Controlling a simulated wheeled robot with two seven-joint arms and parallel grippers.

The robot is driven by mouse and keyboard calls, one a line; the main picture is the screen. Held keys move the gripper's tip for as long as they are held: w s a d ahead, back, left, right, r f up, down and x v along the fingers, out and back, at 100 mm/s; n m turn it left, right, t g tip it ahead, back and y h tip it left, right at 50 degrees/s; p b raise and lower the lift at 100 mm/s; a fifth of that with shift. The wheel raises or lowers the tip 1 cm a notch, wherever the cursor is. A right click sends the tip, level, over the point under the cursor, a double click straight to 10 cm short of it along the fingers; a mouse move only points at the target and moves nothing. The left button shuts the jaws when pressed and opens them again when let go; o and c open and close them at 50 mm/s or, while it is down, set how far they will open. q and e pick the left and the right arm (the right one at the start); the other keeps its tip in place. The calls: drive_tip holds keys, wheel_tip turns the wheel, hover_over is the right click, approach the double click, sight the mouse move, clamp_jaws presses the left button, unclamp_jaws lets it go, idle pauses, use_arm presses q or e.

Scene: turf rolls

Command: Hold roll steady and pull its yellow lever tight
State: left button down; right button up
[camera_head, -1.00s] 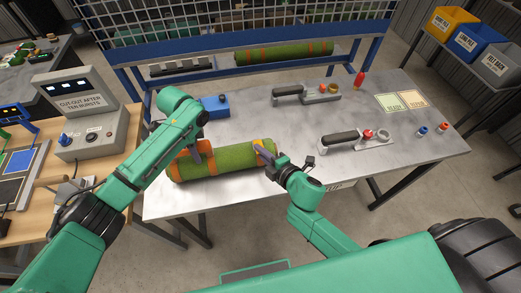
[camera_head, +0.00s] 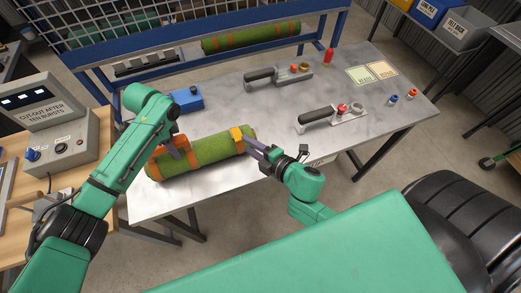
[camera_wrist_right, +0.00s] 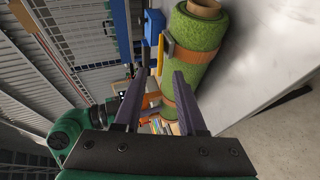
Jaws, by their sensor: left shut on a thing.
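The green turf roll (camera_head: 208,158) lies on the grey table with an orange strap near each end. It also shows in the right wrist view (camera_wrist_right: 201,35). The yellow lever (camera_head: 236,136) is on the strap at the roll's right end; in the right wrist view, a yellow piece (camera_wrist_right: 161,52) shows at the roll's side. My left gripper (camera_head: 186,155) is shut on the turf roll near its left strap; its fingertips are partly hidden. My right gripper (camera_head: 249,141) is beside the roll's right end. Its fingers (camera_wrist_right: 159,78) are spread, with nothing visible gripped between them.
A blue box (camera_head: 186,100) stands behind the roll. A second turf roll (camera_head: 250,37) lies on the back rack. The table right of the roll's end is mostly clear.

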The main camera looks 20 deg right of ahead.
use_arm(q)
drive_tip(key=shift+s+f, duration=0.1)
drive_tip(key=shift+f, duration=0.05)
use_arm(e)
drive_tip(key=v, duration=0.6)
drive_tip(key=shift+s+r, duration=0.2)
drive_tip(key=shift+s, duration=0.15)
drive_tip(key=shift+d, duration=0.15)
use_arm(q)
drive_tip(key=shift+c, duration=1.8)
unclamp_jaws()
use_arm(e)
drive_tip(key=shift+w, duration=0.1)
